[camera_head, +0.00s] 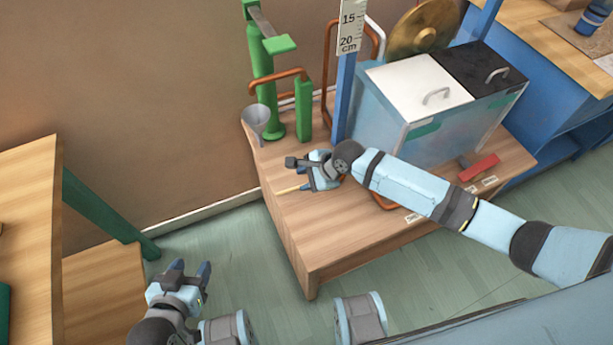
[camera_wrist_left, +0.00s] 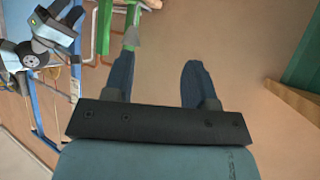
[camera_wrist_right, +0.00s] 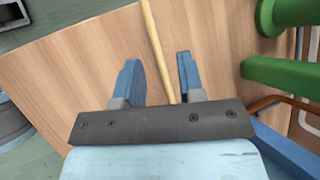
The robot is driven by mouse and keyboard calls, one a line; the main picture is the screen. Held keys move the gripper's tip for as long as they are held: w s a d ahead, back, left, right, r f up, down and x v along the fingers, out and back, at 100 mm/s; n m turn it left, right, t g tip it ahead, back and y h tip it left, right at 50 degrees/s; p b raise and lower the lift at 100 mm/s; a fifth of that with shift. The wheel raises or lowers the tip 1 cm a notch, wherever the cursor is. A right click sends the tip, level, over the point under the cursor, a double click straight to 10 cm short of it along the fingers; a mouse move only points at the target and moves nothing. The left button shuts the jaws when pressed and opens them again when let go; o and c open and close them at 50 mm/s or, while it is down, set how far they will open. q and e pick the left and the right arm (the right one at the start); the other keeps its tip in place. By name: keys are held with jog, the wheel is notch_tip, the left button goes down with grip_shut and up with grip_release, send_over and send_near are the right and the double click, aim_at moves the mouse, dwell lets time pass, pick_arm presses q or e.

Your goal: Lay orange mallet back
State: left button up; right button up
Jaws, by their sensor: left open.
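A thin pale wooden handle (camera_head: 291,188) lies low over the front left of the wooden bench top (camera_head: 340,235). In the right wrist view the handle (camera_wrist_right: 157,45) runs between the fingers of my right gripper (camera_wrist_right: 160,75), with gaps beside it. No orange mallet head is visible, so I cannot tell which mallet this is. My right gripper also shows in the head view (camera_head: 308,174), low over the bench. My left gripper (camera_head: 190,270) is open and empty, left of the bench; its fingers also show in the left wrist view (camera_wrist_left: 156,78).
A grey funnel (camera_head: 256,120) and green stand (camera_head: 262,85) are behind the right gripper. A red block (camera_head: 480,167) lies right of my right arm. The bench's front left is mostly clear.

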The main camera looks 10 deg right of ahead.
jog(key=p+v, duration=0.3)
jog(key=v, duration=0.9)
jog(key=s+a+f+n+t, duration=0.2)
jog(key=s+a+n+t, duration=0.2)
jog(key=s+n, duration=0.5)
jog(key=s+d+n+t+h, duration=0.2)
jog(key=s+d+n, duration=0.3)
jog(key=n, duration=0.5)
jog(key=s+f+t, duration=0.1)
jog(key=s, duration=0.1)
jog(key=shift+s+d+h, duration=0.15)
jog(key=shift+s+h, duration=0.2)
jog(key=shift+h, duration=0.05)
